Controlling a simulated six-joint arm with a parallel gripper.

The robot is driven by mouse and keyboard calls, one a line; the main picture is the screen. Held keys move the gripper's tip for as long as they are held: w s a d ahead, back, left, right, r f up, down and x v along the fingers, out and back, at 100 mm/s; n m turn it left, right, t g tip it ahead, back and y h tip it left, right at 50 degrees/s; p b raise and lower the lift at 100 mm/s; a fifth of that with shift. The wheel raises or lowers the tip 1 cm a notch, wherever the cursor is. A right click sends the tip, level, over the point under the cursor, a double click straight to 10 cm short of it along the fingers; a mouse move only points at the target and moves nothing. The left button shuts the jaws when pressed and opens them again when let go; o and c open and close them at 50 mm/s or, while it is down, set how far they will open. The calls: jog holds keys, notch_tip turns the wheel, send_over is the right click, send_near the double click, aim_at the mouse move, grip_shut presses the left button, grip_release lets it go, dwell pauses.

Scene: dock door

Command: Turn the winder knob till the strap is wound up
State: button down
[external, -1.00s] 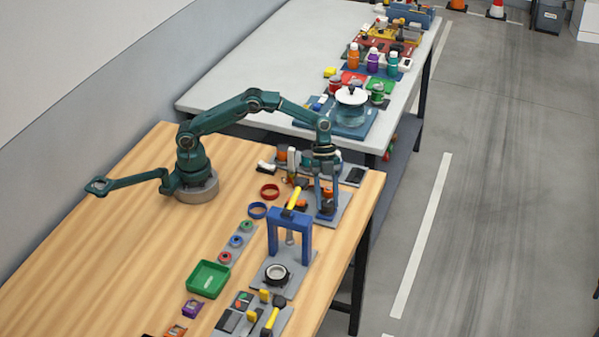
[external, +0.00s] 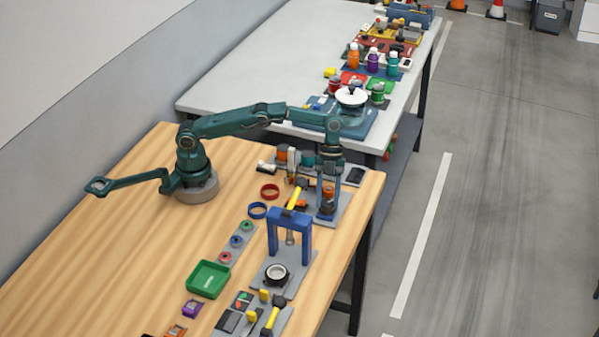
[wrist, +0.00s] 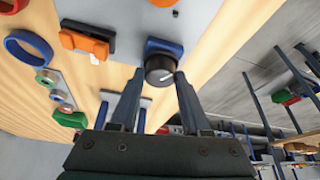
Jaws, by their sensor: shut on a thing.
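The winder knob (wrist: 160,70) is round and black with a white pointer line, on a blue housing (wrist: 163,47) on a light grey plate in the wrist view. My gripper (wrist: 160,76) has one finger on each side of the knob and is shut on it.
A blue ring (wrist: 29,48) lies to the left, and a red ring (external: 270,191) is on the wooden table (external: 120,255). A blue frame (external: 290,217) with a yellow-handled tool stands in front of my gripper. The table's right edge is close.

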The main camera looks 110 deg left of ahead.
jog(key=shift+c, duration=1.8)
grip_release()
